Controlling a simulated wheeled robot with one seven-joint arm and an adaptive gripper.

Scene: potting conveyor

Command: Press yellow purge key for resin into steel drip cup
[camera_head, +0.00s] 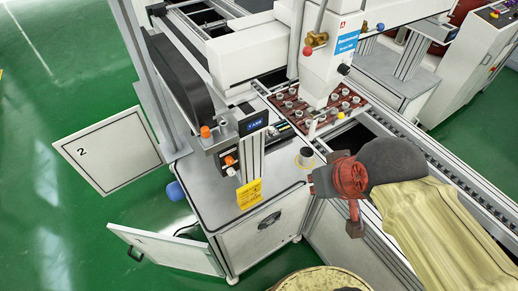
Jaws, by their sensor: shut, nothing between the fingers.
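A small grey metal cup (306,154), which looks like the steel drip cup, stands in a yellow ring on the pale deck at the machine's front corner. A control box on a post carries a lit display (254,122). Below it is a small panel of keys with an orange one (229,160) and a white one. I cannot tell which key is the yellow purge key. My red gripper (322,181) is shut and empty, just right of and nearer than the cup, apart from the keys. My arm hides part of the conveyor.
The white dispensing head (325,62) hangs over a dark red tray (272,97) of small cups. Conveyor rails (418,150) run to the lower right. Two cabinet doors (108,152) (165,250) stand open at left.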

